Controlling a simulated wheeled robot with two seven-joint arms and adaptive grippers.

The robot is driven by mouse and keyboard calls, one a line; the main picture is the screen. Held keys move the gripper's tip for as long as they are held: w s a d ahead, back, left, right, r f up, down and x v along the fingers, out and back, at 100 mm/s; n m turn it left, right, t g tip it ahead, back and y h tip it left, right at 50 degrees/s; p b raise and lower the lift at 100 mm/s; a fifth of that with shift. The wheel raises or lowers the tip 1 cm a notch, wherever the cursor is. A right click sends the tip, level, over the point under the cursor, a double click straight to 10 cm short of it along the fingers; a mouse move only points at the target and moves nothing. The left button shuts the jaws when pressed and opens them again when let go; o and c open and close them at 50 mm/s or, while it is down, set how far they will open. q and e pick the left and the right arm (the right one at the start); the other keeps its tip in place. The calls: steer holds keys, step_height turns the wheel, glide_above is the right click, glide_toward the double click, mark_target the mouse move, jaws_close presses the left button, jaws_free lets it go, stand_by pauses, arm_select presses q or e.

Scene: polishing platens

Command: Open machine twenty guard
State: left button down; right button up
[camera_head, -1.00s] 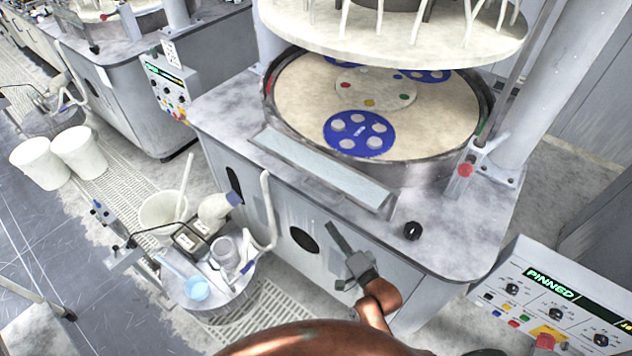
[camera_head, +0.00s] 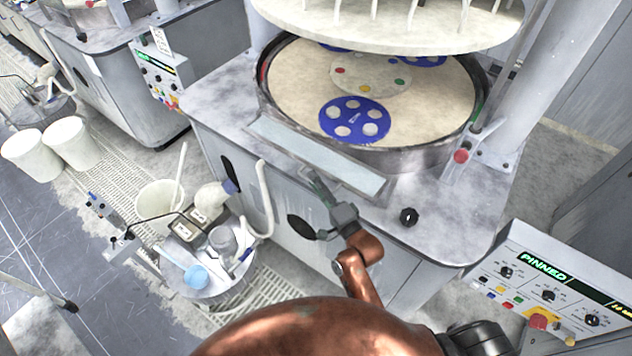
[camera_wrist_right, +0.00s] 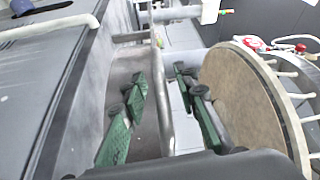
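The machine's guard (camera_head: 320,155) is a long pale, translucent panel along the front rim of the round platen (camera_head: 290,80). It appears lowered, lying slanted at the front edge of the machine top. My right gripper (camera_head: 320,188) is just in front of the guard's lower edge, right of its middle. In the right wrist view its two green-padded fingers (camera_wrist_right: 163,112) are spread apart, with a grey bar-like edge (camera_wrist_right: 163,85) showing between them. Whether they touch it I cannot tell. My left gripper is not seen.
A control panel reading "PINNED" (camera_head: 550,280) stands at the lower right. A black knob (camera_head: 408,217) and a red button (camera_head: 461,156) sit right of the guard. A drum with cups and hoses (camera_head: 215,275) stands left. The upper plate (camera_head: 400,25) hangs above the platen.

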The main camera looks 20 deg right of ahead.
steer(key=shift+c, duration=0.5)
jaws_close()
